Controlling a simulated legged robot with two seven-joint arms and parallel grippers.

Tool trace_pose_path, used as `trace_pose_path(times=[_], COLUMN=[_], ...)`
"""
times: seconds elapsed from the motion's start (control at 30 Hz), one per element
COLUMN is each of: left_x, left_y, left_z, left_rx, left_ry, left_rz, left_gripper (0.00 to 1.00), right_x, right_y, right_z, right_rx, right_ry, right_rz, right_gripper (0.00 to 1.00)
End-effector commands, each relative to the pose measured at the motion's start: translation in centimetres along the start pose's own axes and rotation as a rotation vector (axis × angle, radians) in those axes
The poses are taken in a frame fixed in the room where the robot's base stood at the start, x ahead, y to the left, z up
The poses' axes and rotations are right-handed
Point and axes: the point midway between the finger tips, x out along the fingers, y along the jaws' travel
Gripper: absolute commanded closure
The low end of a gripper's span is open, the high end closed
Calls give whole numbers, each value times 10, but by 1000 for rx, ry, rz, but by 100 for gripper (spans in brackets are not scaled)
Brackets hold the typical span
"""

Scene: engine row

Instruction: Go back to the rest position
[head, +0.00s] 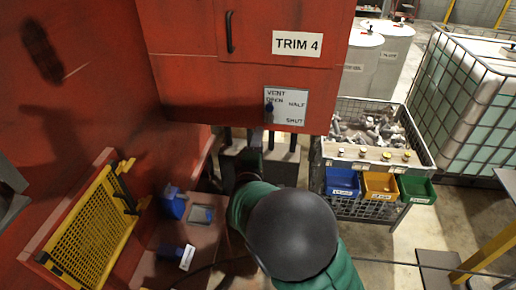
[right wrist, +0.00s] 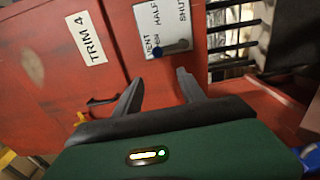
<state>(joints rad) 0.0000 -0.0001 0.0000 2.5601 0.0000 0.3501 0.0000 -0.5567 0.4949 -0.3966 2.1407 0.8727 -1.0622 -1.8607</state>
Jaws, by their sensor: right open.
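My right gripper (head: 257,145) is just below the red TRIM 4 cabinet in the head view, partly hidden by my own green arm. In the right wrist view its two dark fingers (right wrist: 158,88) are spread apart with nothing between them. The vent knob (head: 269,106) sits on a white plate marked VENT, OPEN, HALF and SHUT. The knob (right wrist: 172,48) is beyond the fingertips and apart from them in the wrist view. It is close to the OPEN word; its exact setting is hard to read. I cannot make out my left gripper.
A yellow mesh panel (head: 90,232) stands at the left, with blue items (head: 173,203) beside it. A wire crate (head: 427,150) of metal parts stands at the right, with blue, yellow and green bins (head: 380,186) in front. A caged tank (head: 478,110) is behind.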

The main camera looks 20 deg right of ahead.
Motion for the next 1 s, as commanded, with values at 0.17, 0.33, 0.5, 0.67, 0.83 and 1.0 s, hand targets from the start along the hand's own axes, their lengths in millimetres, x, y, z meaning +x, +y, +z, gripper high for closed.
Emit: trace_pose_path(times=[0.17,0.33,0.5,0.67,0.83,1.0], left_x=[2,1,1,13,46,76], left_y=[0,0,0,0,0,0], left_z=[0,0,0,3,11,18], left_rx=[0,0,0,0,0,0], left_ry=[0,0,0,0,0,0], left_rz=[0,0,0,0,0,0], left_gripper=[64,64,64,64,64,64], right_x=[-9,-8,-8,-11,-54,-151], right_y=[0,0,0,-31,-134,-225], right_z=[0,0,0,-2,-12,15], right_rx=[-1,0,0,123,542,858], right_ry=[0,-1,0,53,135,-85], right_rz=[0,1,1,-105,-550,-1046], right_gripper=[53,53,53,53,53,53])
